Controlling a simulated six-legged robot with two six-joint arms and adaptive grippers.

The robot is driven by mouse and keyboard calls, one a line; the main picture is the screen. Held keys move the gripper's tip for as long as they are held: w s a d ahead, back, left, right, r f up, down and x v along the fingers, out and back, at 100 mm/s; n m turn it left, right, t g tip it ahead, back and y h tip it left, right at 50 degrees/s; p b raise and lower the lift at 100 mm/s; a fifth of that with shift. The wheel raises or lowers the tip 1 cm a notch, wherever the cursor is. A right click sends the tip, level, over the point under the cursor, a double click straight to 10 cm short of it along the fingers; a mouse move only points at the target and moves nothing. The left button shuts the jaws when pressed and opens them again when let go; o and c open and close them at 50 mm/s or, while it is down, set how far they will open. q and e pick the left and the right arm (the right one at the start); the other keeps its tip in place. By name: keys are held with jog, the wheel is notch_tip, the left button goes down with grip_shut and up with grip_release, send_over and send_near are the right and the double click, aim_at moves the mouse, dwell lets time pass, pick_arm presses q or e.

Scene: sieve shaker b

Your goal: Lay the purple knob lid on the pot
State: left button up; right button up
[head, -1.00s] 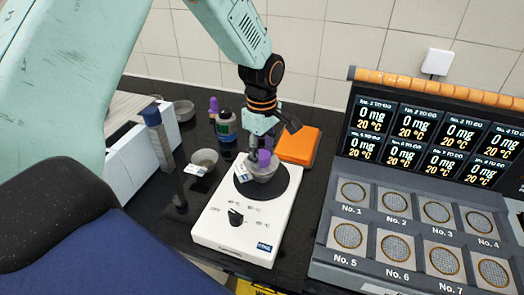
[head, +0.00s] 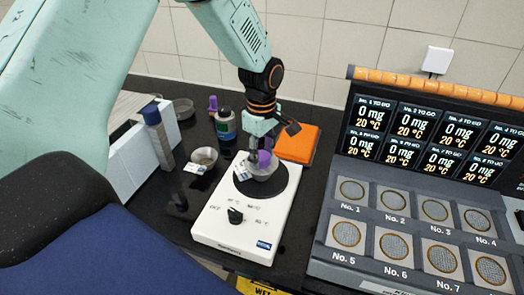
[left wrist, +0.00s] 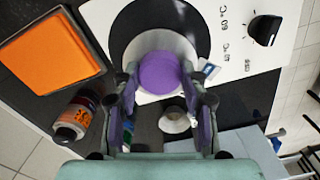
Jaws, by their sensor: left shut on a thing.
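My left gripper (head: 263,146) is shut on the purple knob lid (head: 264,158) above the white hotplate (head: 225,222). The pot (head: 266,174), a small grey bowl with a white tag, sits on the hotplate's black disc, right under the lid. In the left wrist view the round purple knob (left wrist: 160,72) is between the fingertips (left wrist: 165,86), with the pale rim (left wrist: 160,38) of the pot or lid around it. I cannot tell whether the lid rests on the pot. My right gripper is not in view.
A second grey bowl (head: 204,157) with a tag stands left of the hotplate. A display panel with sieves (head: 420,215) stands at the right.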

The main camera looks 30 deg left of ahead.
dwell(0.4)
pick_arm(q)
jog(key=o, duration=1.1)
jog(key=shift+f, duration=0.1)
notch_tip(320, 180, up, 7)
jog(key=p, duration=0.7)
